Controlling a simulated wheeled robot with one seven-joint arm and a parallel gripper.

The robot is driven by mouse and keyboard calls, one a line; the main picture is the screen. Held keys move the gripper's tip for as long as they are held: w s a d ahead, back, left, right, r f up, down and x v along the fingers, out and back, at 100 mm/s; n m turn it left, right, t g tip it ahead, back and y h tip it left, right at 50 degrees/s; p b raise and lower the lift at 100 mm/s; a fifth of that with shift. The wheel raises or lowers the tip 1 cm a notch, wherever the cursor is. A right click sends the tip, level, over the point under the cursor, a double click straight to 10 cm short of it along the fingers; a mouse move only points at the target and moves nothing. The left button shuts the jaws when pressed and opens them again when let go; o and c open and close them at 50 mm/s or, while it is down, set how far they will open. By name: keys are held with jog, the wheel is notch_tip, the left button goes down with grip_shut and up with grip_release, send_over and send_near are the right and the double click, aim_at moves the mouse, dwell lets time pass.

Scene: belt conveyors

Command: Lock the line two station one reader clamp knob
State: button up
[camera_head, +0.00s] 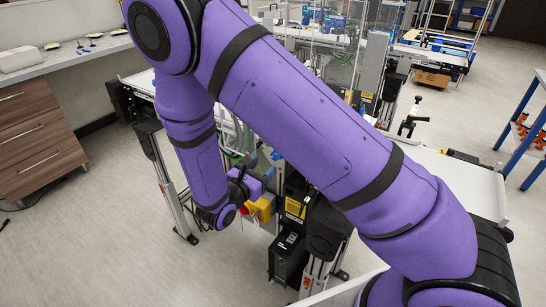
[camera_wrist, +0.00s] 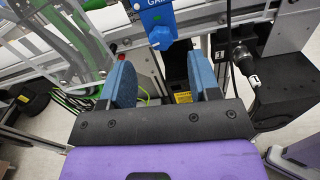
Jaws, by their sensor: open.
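In the wrist view, my gripper (camera_wrist: 163,75) is open, with its two blue finger pads apart and nothing between them. A blue block (camera_wrist: 157,15) with partly cut-off white lettering is just beyond the fingertips, near the top edge. A lighter blue knob (camera_wrist: 161,38) sits on its lower end, in line with the gap between the fingers and apart from them. I cannot tell whether this is the reader clamp knob or whether it is locked. In the head view, my arm covers much of the station, and the fingers are hard to make out.
A yellow box with a red button (camera_head: 258,208) is close to my wrist in the head view. A black box (camera_wrist: 278,95) with a cable connector is right of the fingers. A clear panel (camera_wrist: 65,45) and green cables are at the left. Conveyor rails cross behind the knob.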

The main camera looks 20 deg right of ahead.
jog(key=x, duration=0.6)
jog(key=c, duration=0.9)
